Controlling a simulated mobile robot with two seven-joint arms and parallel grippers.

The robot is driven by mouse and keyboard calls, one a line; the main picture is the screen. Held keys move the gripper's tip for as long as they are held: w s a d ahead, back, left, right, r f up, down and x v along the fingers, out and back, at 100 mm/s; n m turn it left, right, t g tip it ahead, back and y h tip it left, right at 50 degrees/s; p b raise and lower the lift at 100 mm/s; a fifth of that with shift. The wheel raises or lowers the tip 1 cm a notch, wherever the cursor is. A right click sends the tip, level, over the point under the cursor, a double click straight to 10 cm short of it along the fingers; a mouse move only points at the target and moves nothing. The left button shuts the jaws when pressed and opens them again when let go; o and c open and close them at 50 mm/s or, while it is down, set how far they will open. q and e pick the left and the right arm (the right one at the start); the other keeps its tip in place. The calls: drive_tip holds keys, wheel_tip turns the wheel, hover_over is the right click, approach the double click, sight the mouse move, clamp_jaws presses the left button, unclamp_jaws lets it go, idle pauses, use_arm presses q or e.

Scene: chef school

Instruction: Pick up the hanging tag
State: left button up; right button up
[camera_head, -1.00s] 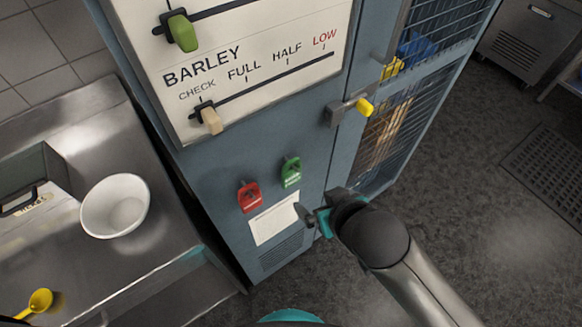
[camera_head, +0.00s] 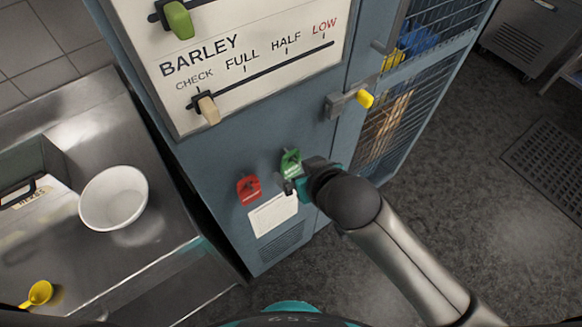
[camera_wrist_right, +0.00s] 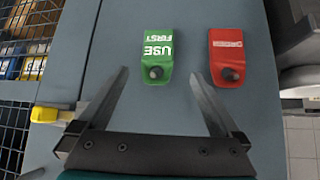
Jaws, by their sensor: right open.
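Two tags hang side by side on pegs on the blue cabinet front. The green tag (camera_head: 290,162) reads "USE FIRST" in the right wrist view (camera_wrist_right: 159,52). The red tag (camera_head: 248,189) hangs to its left in the head view; it also shows in the right wrist view (camera_wrist_right: 228,54), its small label unreadable. My right gripper (camera_head: 287,187) is just below the green tag in the head view. In the right wrist view its open, empty fingers (camera_wrist_right: 158,84) point at the cabinet, with the green tag's peg end between them. My left gripper is not in view.
A white card (camera_head: 272,216) is on the cabinet below the tags. A yellow-tipped latch (camera_head: 363,99) sticks out by the mesh door. Sliders stand on the barley panel (camera_head: 262,72) above. A white bowl (camera_head: 113,198) and yellow scoop (camera_head: 38,293) are on the steel counter at left.

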sight(291, 162)
drive_tip(key=shift+b+x, duration=0.5)
drive_tip(key=shift+x, duration=2.35)
drive_tip(key=shift+w+d+r, duration=0.1)
drive_tip(key=shift+w+d, duration=0.05)
drive_tip(key=c, duration=1.4)
